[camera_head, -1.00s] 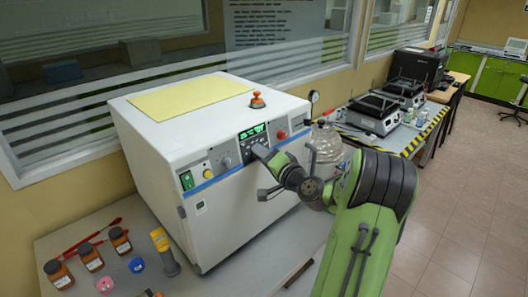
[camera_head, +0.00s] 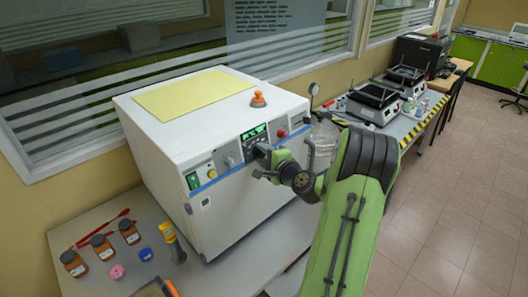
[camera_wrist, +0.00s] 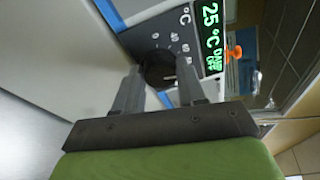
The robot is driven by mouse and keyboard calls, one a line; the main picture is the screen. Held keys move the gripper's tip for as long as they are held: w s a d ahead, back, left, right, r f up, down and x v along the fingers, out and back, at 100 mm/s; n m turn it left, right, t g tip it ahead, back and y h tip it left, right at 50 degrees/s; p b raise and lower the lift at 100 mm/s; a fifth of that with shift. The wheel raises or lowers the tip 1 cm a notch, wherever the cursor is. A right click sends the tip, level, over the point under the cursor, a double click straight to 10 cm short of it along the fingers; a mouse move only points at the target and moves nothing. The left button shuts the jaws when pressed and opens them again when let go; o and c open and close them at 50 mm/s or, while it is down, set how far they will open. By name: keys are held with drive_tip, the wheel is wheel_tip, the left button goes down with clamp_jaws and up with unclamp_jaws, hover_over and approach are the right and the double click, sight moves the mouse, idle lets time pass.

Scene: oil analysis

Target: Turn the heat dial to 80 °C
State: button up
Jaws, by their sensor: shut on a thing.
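The heat dial (camera_wrist: 160,70) is a round black knob on the dark front panel of the white oven (camera_head: 165,125). Printed marks surround it in the wrist view. My gripper (camera_wrist: 160,68) is shut on the dial, one finger on each side. The green display (camera_wrist: 210,38) beside the dial reads 25 °C, with smaller text that I cannot read surely. In the head view the display (camera_head: 254,132) glows above my gripper (camera_head: 260,152), which hides the dial there.
A red button (camera_head: 282,133) is at right. A glass vessel (camera_head: 324,140) stands close behind my arm. Brown bottles (camera_head: 102,247) and a yellow handheld tool (camera_head: 171,240) stand at front left.

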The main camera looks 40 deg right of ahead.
idle(0.4)
drive_tip(key=o, duration=1.1)
drive_tip(key=shift+c, duration=0.2)
drive_tip(key=b+v, duration=0.4)
drive_tip(key=v, duration=1.1)
drive_tip(key=shift+s, duration=0.35)
drive_tip(key=shift+r, duration=0.1)
